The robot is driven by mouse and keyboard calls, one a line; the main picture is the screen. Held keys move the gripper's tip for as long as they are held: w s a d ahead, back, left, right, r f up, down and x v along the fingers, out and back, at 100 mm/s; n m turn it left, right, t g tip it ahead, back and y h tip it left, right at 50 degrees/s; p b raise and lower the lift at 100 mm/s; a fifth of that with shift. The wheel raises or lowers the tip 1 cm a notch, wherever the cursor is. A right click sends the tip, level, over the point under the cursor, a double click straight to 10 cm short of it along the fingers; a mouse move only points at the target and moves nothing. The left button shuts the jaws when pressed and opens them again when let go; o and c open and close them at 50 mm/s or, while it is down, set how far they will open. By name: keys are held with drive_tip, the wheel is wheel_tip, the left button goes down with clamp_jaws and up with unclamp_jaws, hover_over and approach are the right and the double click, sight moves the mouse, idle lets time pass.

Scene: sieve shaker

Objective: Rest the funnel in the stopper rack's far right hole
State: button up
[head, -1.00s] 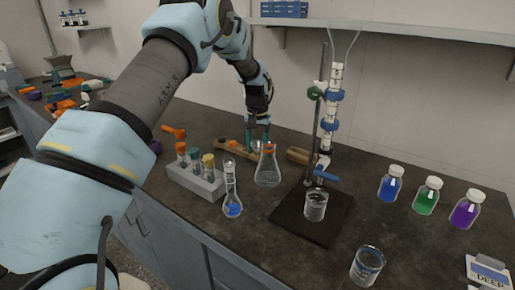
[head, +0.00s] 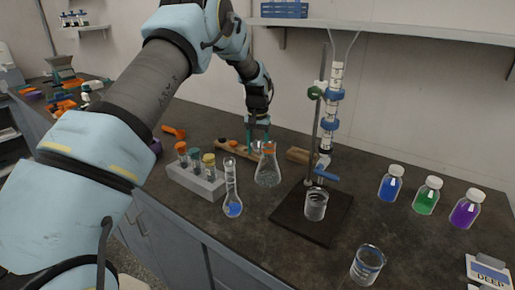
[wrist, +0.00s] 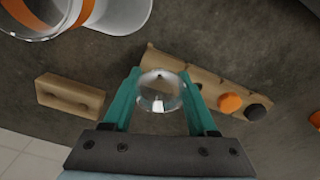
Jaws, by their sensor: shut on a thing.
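My gripper (wrist: 161,78) has teal fingers shut on a clear glass funnel (wrist: 162,92), seen mouth-on between them in the wrist view. The wooden stopper rack (wrist: 205,72) lies under and beyond the funnel, holding orange and black stoppers at its right in that view. In the head view my gripper (head: 259,131) is over the right end of the stopper rack (head: 222,144), behind an orange-banded flask (head: 267,173). The funnel's stem and the hole beneath it are hidden, so I cannot tell whether it is seated.
A small wooden block (head: 297,155) sits right of the flask, near the burette stand (head: 312,215). A beaker (head: 367,266) and capped bottles (head: 427,196) are to the right.

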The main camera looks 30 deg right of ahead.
sight(256, 156)
drive_tip(key=shift+s+a+f+b, duration=0.15)
drive_tip(key=shift+f+b, duration=0.2)
drive_tip(key=shift+f, duration=0.35)
drive_tip(key=shift+s+a+f+b, duration=0.1)
drive_tip(key=shift+a+f+b, duration=0.1)
drive_tip(key=shift+f+b, duration=0.4)
drive_tip(key=shift+s+a+f+b, duration=0.1)
drive_tip(key=shift+a+f+b, duration=0.05)
drive_tip(key=shift+f, duration=0.7)
idle(2.0)
drive_tip(key=o, duration=1.2)
drive_tip(key=shift+c, duration=0.2)
drive_tip(key=shift+o, duration=1.3)
drive_tip(key=shift+r, duration=0.15)
drive_tip(key=shift+w+d+r+p, duration=0.15)
drive_tip(key=shift+w+r+p, duration=0.05)
drive_tip(key=shift+r+p, duration=0.55)
drive_tip(key=shift+w+d+r+p, duration=0.15)
drive_tip(key=shift+r+p, duration=0.35)
drive_tip(key=shift+r, duration=0.3)
drive_tip(key=shift+d+r+p, duration=0.2)
drive_tip(key=shift+r+p, duration=0.3)
drive_tip(key=shift+r, duration=0.75)
